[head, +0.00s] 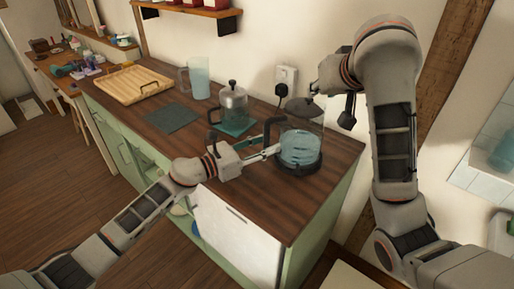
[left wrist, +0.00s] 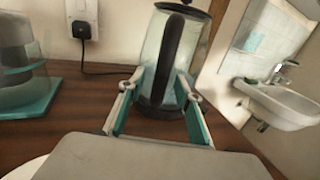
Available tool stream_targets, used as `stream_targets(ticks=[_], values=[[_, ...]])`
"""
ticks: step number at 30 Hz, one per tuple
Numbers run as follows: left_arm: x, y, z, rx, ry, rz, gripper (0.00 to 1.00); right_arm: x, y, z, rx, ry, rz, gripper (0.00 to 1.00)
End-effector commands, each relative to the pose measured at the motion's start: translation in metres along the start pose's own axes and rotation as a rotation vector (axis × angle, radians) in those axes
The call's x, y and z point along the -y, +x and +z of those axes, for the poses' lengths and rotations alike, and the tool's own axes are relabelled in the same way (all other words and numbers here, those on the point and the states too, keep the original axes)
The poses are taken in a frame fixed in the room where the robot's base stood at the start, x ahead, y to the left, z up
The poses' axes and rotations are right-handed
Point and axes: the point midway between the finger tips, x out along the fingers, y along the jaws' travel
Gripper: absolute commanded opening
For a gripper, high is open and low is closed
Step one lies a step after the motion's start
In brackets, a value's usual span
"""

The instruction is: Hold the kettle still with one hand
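The kettle (head: 301,145) is clear glass with a black lid, black handle and dark base. It stands upright at the right end of the wooden counter. My left gripper (head: 272,152) is at its handle. In the left wrist view, the black handle (left wrist: 170,55) stands between the two fingers of my left gripper (left wrist: 160,82), which are spread with gaps on both sides. My right gripper (head: 334,92) is above and beside the kettle lid, close to its knob; its fingers are hard to make out.
A glass press with a black lid (head: 233,103) stands on a teal mat left of the kettle. Further left are a pitcher (head: 199,77), a dark mat (head: 171,118) and a wooden tray (head: 131,86). A socket with a plug (head: 285,80) is on the wall behind.

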Motion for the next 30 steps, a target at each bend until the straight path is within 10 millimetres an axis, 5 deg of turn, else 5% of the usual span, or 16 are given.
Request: stream_targets(ticks=[9,14,30], values=[[-0.0001,0.0033,-0.0004,-0.001,0.000,0.000,0.34,0.0000,0.0000,0.0000,0.000,0.000,0.000,0.28],[-0.0001,0.0032,-0.0003,-0.001,0.000,0.000,0.00,0.0000,0.0000,0.0000,0.000,0.000,0.000,0.28],[0.0000,0.0031,-0.0003,0.000,-0.001,0.000,0.00,0.0000,0.0000,0.0000,0.000,0.000,0.000,0.28]])
